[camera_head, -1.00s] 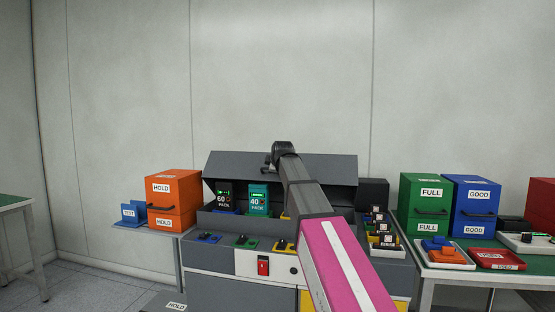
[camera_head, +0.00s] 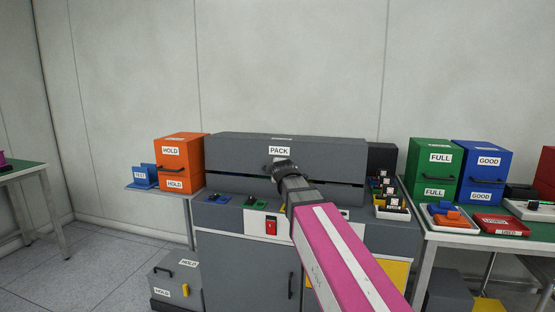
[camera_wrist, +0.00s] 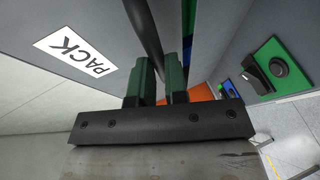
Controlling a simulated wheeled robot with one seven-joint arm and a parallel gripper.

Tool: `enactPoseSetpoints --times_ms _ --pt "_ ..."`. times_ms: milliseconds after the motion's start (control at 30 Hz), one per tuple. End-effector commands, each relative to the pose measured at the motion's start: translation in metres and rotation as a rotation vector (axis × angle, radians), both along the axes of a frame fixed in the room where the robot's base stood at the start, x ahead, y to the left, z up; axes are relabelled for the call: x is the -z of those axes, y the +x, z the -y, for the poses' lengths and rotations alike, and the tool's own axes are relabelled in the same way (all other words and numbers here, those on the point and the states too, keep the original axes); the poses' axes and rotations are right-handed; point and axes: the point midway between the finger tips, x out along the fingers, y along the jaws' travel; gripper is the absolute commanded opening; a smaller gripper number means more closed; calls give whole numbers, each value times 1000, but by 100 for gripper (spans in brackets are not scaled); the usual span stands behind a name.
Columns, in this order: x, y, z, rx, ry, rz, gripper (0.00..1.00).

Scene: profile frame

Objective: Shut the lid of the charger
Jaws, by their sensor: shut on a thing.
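The grey charger (camera_head: 235,265) stands in the middle of the head view. Its grey lid (camera_head: 235,152), labelled PACK, is swung down over the battery packs and hides most of them. A narrow dark gap (camera_head: 235,178) shows between the lid's lower edge and the charger body, so the lid is almost level with it. My gripper (camera_head: 282,166) is at the middle of the lid's front. In the wrist view its green fingers (camera_wrist: 160,75) are shut on the lid's dark bar handle (camera_wrist: 147,35). The lid's PACK label (camera_wrist: 75,58) shows beside it.
Knobs on coloured plates (camera_head: 256,201) line the charger's front ledge. An orange HOLD cabinet (camera_head: 180,160) stands left. Green (camera_head: 436,165) and blue (camera_head: 490,172) cabinets and a red tray (camera_head: 503,223) stand right. A grey HOLD box (camera_head: 172,280) is on the floor at left.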

Motion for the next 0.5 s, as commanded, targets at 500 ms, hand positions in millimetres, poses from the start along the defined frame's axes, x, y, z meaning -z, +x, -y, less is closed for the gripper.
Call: enactPoseSetpoints --times_ms 500 --pt "17 -3 -1 0 4 -1 39"
